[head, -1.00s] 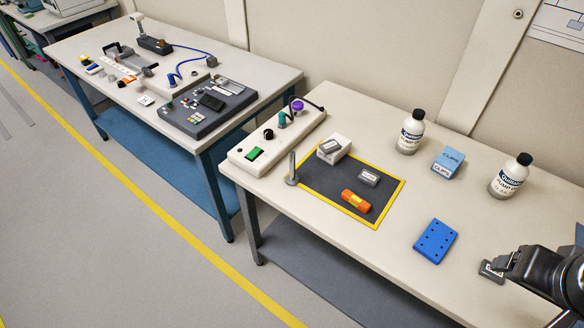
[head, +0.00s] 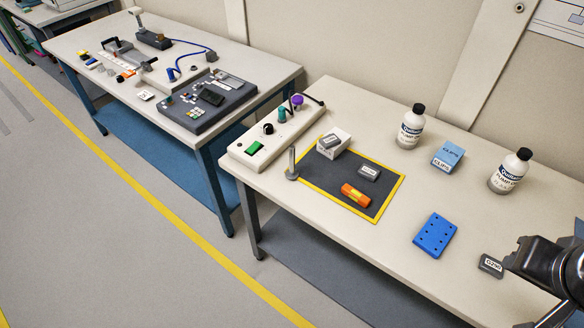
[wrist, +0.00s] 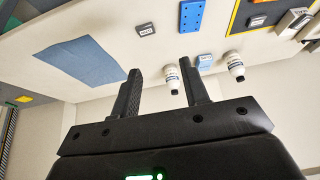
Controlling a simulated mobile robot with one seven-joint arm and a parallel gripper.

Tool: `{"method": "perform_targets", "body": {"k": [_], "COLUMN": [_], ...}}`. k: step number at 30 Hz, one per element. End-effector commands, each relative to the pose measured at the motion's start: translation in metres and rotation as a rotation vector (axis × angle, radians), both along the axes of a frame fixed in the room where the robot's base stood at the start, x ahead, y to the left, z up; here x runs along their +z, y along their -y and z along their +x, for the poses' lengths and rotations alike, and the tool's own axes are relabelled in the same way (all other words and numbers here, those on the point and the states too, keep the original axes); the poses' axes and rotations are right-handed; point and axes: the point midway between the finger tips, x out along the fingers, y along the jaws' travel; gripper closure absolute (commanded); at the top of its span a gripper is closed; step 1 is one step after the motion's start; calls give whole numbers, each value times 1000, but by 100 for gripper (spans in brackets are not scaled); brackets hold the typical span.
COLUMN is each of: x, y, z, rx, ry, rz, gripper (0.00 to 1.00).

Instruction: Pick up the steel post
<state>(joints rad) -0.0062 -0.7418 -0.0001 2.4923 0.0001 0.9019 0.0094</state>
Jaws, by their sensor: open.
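The steel post (head: 292,164) is a slim grey upright rod on a round foot. In the head view it stands at the left corner of the yellow-edged dark mat (head: 325,178), beside the white control box. I cannot make it out in the wrist view. My gripper (head: 515,258) is at the right edge of the head view, far to the right of the post. In the wrist view its two black fingers (wrist: 161,72) are apart with nothing held between them.
On the mat are an orange block (head: 356,198), a small grey block (head: 369,173) and a white box (head: 340,147). A blue holed block (head: 435,234), a labelled grey block (head: 490,265), a blue box (head: 448,156) and two bottles (head: 411,128) stand to the right.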

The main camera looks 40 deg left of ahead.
Motion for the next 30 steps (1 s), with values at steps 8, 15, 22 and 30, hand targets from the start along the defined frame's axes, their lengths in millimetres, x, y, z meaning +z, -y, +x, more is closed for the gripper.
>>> {"method": "perform_targets", "body": {"k": [8,15,22,30], "x": [23,35,30,3], "y": [-38,-100,-177,-286], "z": [51,108,153,186], "rx": [-26,-76,-132,-206], "ry": [-73,-165,-254,-351], "rz": [71,133,166,171], "gripper": [59,59,59,59]}}
